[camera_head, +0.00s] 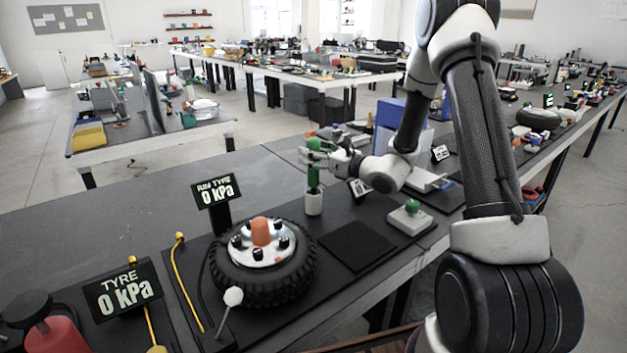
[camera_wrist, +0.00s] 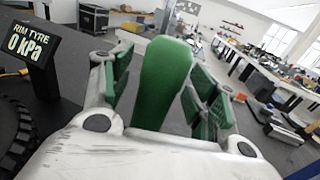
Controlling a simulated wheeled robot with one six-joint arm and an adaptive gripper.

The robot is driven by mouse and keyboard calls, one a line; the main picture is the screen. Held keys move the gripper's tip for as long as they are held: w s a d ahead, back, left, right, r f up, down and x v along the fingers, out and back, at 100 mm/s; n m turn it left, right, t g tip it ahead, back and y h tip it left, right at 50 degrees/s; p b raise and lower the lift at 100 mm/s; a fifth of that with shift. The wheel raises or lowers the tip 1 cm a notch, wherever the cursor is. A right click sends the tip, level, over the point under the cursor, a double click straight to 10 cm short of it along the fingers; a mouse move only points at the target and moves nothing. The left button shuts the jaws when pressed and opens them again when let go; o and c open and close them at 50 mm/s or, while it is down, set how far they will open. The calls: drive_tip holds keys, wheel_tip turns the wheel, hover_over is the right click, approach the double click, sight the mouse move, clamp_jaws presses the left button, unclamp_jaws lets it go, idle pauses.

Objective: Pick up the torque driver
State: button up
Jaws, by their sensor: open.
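The torque driver (camera_head: 312,179) has a green handle and stands upright in a small white holder (camera_head: 313,203) on the dark workbench. My gripper (camera_head: 317,156) reaches in from the right at the height of the handle. In the wrist view the green handle (camera_wrist: 163,80) rises between the green-padded fingers of my gripper (camera_wrist: 160,95), with visible gaps on both sides. The fingers are open. The lower part of the driver is hidden in the holder.
A black tyre (camera_head: 268,284) on a rim with an orange cap lies left of the holder. A "RIM TYRE 0 kPa" display (camera_head: 215,191) stands behind it. A green-knobbed device (camera_head: 410,216) sits to the right. A flat black pad (camera_head: 356,246) lies in front.

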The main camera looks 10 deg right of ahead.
drive_tip(key=shift+w+a, duration=0.1)
drive_tip(key=c, duration=1.2)
drive_tip(key=shift+r, duration=0.15)
wheel_tip(320, 180, up, 19)
idle(0.4)
